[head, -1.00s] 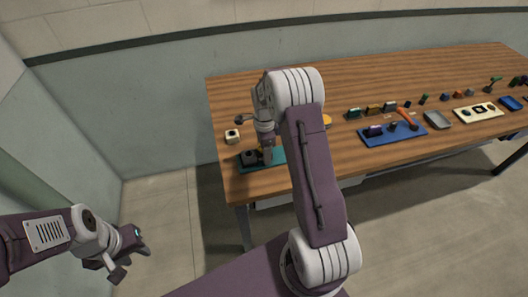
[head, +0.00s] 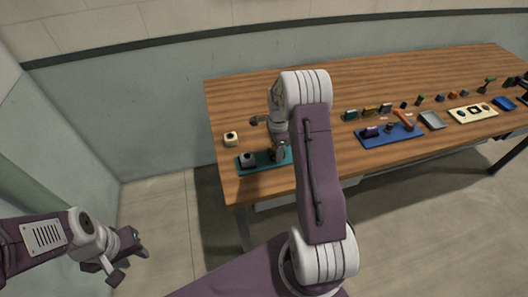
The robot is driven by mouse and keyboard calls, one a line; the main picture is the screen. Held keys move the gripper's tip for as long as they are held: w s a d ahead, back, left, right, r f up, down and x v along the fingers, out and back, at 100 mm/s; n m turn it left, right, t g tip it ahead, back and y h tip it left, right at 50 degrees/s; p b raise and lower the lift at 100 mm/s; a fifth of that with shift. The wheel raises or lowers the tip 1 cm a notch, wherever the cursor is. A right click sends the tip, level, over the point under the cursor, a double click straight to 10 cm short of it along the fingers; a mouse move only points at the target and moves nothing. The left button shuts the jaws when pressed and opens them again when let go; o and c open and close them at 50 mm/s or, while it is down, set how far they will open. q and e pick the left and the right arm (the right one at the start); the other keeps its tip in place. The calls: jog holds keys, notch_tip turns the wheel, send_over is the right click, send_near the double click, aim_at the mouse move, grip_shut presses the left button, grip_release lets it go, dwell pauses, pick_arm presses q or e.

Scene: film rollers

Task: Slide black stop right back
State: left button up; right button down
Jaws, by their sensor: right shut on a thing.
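My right gripper (head: 280,156) points down over the teal plate (head: 265,165) at the table's near left corner. It is shut on a small dark thing, likely the black stop; the fingers and wrist hide most of it. A dark grey block (head: 247,158) with a round mark stands on the plate's left part, apart from and left of the gripper. My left gripper (head: 137,244) is off the table at the lower left, far from the plate. Its fingers are too small to tell open from shut.
A cream block (head: 231,138) stands behind the plate's left end. Right of my arm are a blue tray (head: 410,136), a grey tray (head: 432,121), a cream board (head: 472,114) and several small coloured pieces. The table's back left is clear.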

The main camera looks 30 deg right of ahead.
jog(key=d, duration=0.3)
jog(key=shift+s+d+r, duration=0.1)
jog(key=shift+s+d, duration=0.3)
jog(key=c, duration=1.1)
grip_release()
jog(key=shift+o, duration=0.9)
jog(key=shift+s+d, duration=0.1)
jog(key=shift+d, duration=0.05)
notch_tip(320, 180, up, 9)
